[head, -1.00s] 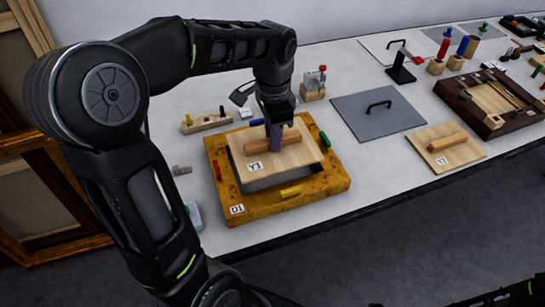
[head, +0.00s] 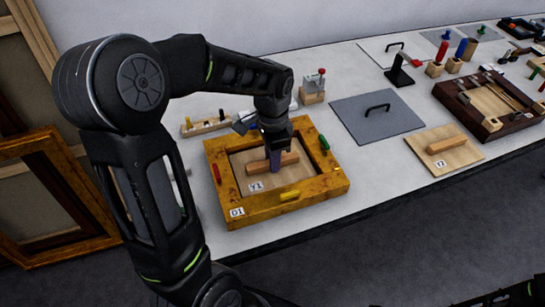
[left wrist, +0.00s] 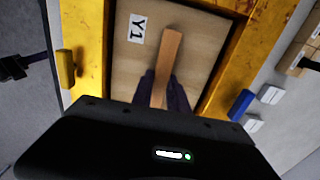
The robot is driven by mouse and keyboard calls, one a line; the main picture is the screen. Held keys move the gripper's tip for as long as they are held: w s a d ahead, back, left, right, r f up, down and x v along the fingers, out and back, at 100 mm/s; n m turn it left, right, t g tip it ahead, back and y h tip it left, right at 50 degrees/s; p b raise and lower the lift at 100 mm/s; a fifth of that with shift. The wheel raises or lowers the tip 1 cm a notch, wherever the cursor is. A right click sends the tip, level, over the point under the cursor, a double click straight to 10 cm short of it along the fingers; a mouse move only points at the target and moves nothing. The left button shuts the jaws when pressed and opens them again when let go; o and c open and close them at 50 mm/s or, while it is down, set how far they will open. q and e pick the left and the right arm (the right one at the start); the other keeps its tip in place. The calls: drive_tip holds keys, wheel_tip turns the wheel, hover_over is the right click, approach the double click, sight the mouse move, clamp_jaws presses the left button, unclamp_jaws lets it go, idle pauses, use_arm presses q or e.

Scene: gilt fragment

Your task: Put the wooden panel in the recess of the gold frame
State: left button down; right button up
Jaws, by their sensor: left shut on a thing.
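The wooden panel (head: 247,163), marked Y1, lies within the opening of the gold frame (head: 222,206), marked D1, and looks about level with it. My left gripper (head: 274,165) is shut on the wooden bar handle (head: 287,159) of the panel. In the left wrist view the handle (left wrist: 171,50) sits between the two fingers (left wrist: 163,88), with the panel (left wrist: 126,68) below and the frame (left wrist: 90,50) around it. Whether the panel rests fully on the recess floor cannot be told. My right gripper is not in view.
Coloured clips, red (head: 217,174), green (head: 324,143) and yellow (head: 289,195), sit on the frame. To the right are a grey plate (head: 375,125) with a black handle, a second panel (head: 460,158) marked Y2, and a dark tray (head: 475,115). The table's front edge is close.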

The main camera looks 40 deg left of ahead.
use_arm(q)
drive_tip(key=shift+f, duration=0.1)
drive_tip(key=c, duration=1.7)
unclamp_jaws()
drive_tip(key=shift+f, duration=0.1)
drive_tip(key=shift+c, duration=0.2)
drive_tip(key=o, duration=0.4)
drive_tip(key=shift+o, duration=0.2)
wheel_tip(320, 180, up, 12)
drive_tip(key=shift+r, duration=0.25)
